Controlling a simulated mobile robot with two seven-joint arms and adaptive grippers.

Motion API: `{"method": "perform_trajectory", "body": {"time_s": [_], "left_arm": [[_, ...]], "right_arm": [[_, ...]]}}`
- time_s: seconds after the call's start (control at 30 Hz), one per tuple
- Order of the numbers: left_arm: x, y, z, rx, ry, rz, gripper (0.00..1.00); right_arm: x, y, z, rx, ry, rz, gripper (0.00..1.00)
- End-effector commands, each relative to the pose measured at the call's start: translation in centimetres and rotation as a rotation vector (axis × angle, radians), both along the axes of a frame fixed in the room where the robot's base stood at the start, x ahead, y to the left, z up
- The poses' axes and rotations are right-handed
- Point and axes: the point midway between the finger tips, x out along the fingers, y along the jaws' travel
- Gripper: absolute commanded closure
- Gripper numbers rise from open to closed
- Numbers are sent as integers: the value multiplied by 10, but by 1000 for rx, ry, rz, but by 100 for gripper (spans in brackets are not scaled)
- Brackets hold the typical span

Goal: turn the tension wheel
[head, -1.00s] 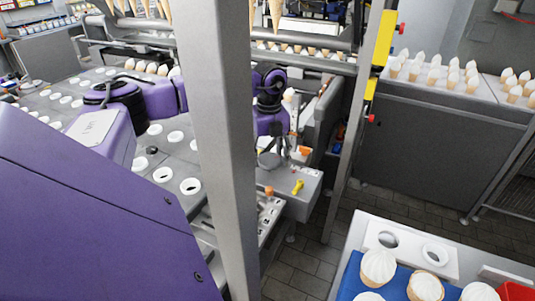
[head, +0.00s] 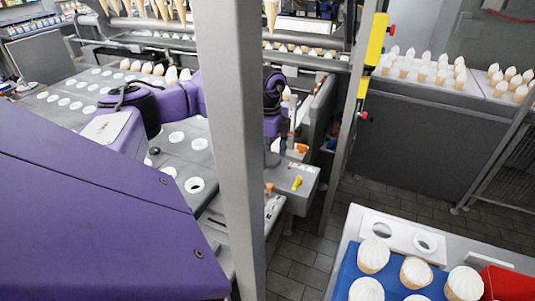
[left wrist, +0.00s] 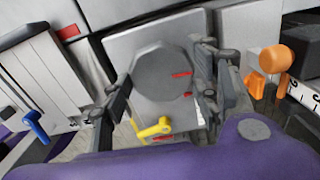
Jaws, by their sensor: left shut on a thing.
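A round grey wheel (left wrist: 160,75) with faceted edges and red marks sits on a light grey plate in the left wrist view. I take it to be the tension wheel. My left gripper (left wrist: 162,88) has one finger on each side of the wheel and is shut on its rim. In the head view my left gripper (head: 271,157) is small and partly hidden behind the grey post, and the wheel cannot be made out there. My right gripper is in neither view.
A yellow handle (left wrist: 152,130) is close below the wheel, an orange knob (left wrist: 272,62) to its right and a blue handle (left wrist: 36,124) to its left. A grey post (head: 230,150) stands before my arm. A blue tray (head: 345,280) holds several cones.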

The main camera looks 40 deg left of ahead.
Motion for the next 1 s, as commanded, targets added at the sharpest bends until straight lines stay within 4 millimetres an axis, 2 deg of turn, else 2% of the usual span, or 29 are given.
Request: {"method": "perform_trajectory", "body": {"time_s": [0.53, 0.57, 0.67, 1.0], "left_arm": [[-1, 0, -1, 1, 4, 26, 70], [-1, 0, -1, 1, 4, 26, 41], [-1, 0, -1, 1, 4, 26, 28], [0, 0, 0, 0, 1, 25, 26]], "right_arm": [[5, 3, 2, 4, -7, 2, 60], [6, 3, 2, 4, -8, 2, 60], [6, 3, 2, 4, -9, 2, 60], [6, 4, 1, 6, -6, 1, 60]]}}
